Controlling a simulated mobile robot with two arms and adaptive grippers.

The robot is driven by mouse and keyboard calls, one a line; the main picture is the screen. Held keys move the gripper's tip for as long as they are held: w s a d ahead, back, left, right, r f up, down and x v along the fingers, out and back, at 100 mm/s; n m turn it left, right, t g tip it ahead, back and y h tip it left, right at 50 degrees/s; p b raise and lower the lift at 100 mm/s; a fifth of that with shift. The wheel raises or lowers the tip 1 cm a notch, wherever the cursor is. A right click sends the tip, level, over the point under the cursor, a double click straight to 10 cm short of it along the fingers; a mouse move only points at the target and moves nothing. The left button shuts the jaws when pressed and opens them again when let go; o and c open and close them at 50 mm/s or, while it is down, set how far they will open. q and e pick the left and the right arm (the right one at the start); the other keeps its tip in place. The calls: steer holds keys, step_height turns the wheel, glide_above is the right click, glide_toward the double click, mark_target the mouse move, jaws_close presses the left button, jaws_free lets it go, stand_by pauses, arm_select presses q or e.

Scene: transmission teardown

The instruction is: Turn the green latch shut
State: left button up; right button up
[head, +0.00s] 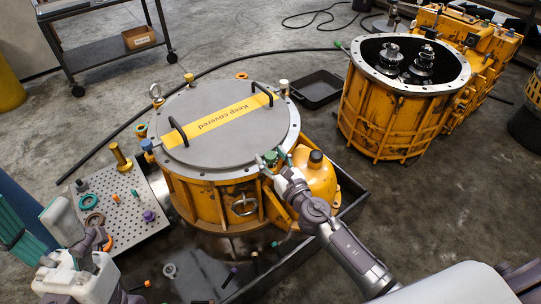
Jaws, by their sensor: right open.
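A green latch (271,157) sits on the front right rim of the covered orange housing (205,203). It is small and partly hidden by my right gripper, so its exact angle cannot be told. My right gripper (276,164) is open at the latch, its fingers close beside it; whether they touch it is unclear. The housing's round grey lid (205,105) lies flat, with a yellow "Keep covered" strip (222,117) and two black handles. Parts of my left arm show at the lower left, but its fingers cannot be made out clearly.
An orange domed part (316,178) stands close right of my right gripper. A perforated plate (121,208) with small parts lies left of the housing. An open orange housing (375,117) with gears stands at the back right. A black tray (318,88) lies between the housings.

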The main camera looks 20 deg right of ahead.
steer(key=shift+w, duration=0.3)
